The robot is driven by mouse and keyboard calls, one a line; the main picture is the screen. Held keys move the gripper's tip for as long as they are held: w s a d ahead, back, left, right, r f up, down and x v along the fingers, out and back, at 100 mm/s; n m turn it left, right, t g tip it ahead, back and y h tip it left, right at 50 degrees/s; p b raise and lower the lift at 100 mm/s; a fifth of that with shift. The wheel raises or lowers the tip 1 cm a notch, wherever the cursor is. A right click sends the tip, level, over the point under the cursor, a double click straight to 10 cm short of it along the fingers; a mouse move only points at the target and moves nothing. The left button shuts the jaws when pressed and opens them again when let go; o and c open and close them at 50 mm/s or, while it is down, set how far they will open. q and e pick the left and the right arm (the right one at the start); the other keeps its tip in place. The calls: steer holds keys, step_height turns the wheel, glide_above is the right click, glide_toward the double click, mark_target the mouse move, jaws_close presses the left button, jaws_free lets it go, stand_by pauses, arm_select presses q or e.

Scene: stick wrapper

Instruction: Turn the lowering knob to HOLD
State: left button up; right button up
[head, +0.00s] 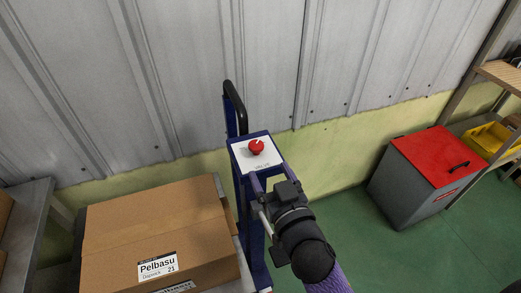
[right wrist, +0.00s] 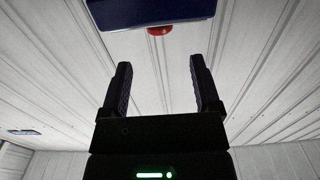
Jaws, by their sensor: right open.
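The red lowering knob (head: 256,147) sits on a white label plate (head: 243,160) on top of the blue post (head: 240,190). The lettering on the plate is too small to read for certain, so the knob's setting cannot be told. My right gripper (head: 258,182) is just in front of and below the plate, apart from the knob. In the right wrist view its two fingers (right wrist: 158,85) are spread with nothing between them. The knob's red edge (right wrist: 159,30) shows there beyond the fingertips, under the blue panel (right wrist: 150,10). My left gripper is not in view.
A large cardboard box (head: 150,235) stands left of the post. A black handle (head: 235,105) rises behind the panel. A grey bin with a red lid (head: 440,155) and a shelf with a yellow crate (head: 490,140) stand at right. Green floor between is clear.

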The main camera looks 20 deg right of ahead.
mark_target(259, 150)
steer(key=w, duration=0.7)
steer(key=shift+w+a+b, duration=0.1)
steer(key=shift+a+b, duration=0.05)
steer(key=shift+b, duration=0.2)
jaws_close()
